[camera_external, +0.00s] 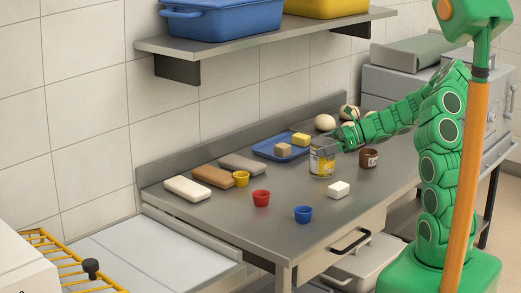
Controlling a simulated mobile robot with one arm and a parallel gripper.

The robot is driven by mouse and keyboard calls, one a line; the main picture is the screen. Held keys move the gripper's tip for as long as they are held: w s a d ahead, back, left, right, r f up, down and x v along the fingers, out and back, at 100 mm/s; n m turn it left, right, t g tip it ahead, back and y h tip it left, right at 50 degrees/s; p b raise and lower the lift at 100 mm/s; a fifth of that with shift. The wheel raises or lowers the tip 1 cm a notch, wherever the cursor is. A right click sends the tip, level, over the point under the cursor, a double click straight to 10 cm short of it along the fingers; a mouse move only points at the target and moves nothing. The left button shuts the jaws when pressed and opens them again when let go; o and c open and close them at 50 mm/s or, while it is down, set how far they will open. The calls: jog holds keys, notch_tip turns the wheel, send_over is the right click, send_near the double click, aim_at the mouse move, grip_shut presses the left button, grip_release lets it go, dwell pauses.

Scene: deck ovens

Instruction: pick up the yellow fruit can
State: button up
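The yellow fruit can (322,165) stands upright on the steel worktop (262,224), toward its middle. It has a silvery upper part and a yellow label. My gripper (334,142) reaches in from the right, with its end right at the can's upper right side. The fingers are small and partly merge with the can in this view. I cannot tell whether they touch the can or how far apart they are.
A brown jar (369,158) stands close right of the can, and a white block (338,189) lies in front. A blue tray (264,149) with small blocks is behind left. A shelf (270,36) hangs above.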

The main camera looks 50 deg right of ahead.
jog(key=c, duration=0.4)
jog(key=shift+r, duration=0.6)
notch_tip(320, 180, up, 2)
jog(key=shift+r, duration=0.1)
jog(key=s+a+r, duration=0.1)
jog(key=s+r, duration=0.2)
jog(key=s, duration=0.1)
jog(key=s+a+r, duration=0.1)
jog(key=s+r, duration=0.2)
jog(key=s, duration=0.2)
jog(key=s+a+r, duration=0.2)
jog(key=s+r, duration=0.1)
jog(key=s, duration=0.1)
jog(key=shift+s+a+r, duration=0.1)
jog(key=shift+s+r, duration=0.05)
jog(key=shift+r, duration=0.2)
